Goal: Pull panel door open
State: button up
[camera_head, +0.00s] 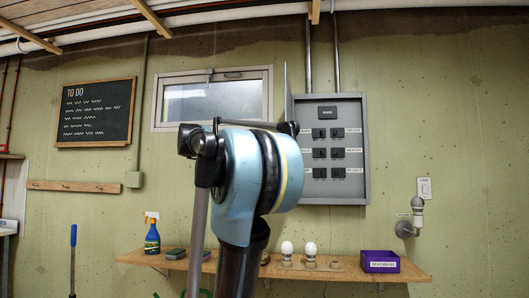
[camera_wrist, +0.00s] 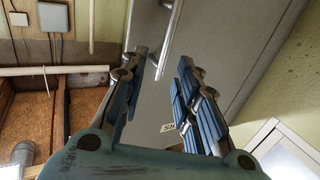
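The grey electrical panel (camera_head: 348,190) is mounted on the wall right of centre in the head view, with rows of black breakers showing inside. Its door (camera_head: 288,90) stands out from the left side, seen nearly edge-on, so the panel is open. In the wrist view a grey door surface (camera_wrist: 225,45) fills the middle, with a bar handle (camera_wrist: 172,42) on it. My gripper (camera_wrist: 163,60) is open, its blue-padded fingers spread on either side of the handle's lower end. I cannot tell whether they touch it. My arm hides most of the gripper in the head view.
A wooden shelf (camera_head: 340,272) below the panel holds a spray bottle (camera_head: 152,236), light bulbs (camera_head: 287,250) and a purple box (camera_head: 380,261). A window (camera_head: 212,98) is left of the panel. A pipe fitting (camera_head: 412,220) juts out at right.

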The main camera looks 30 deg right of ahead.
jog(key=shift+w+a, duration=0.2)
jog(key=shift+a, duration=0.8)
jog(key=shift+w+a, duration=0.15)
jog(key=shift+a, duration=0.85)
jog(key=shift+w, duration=0.1)
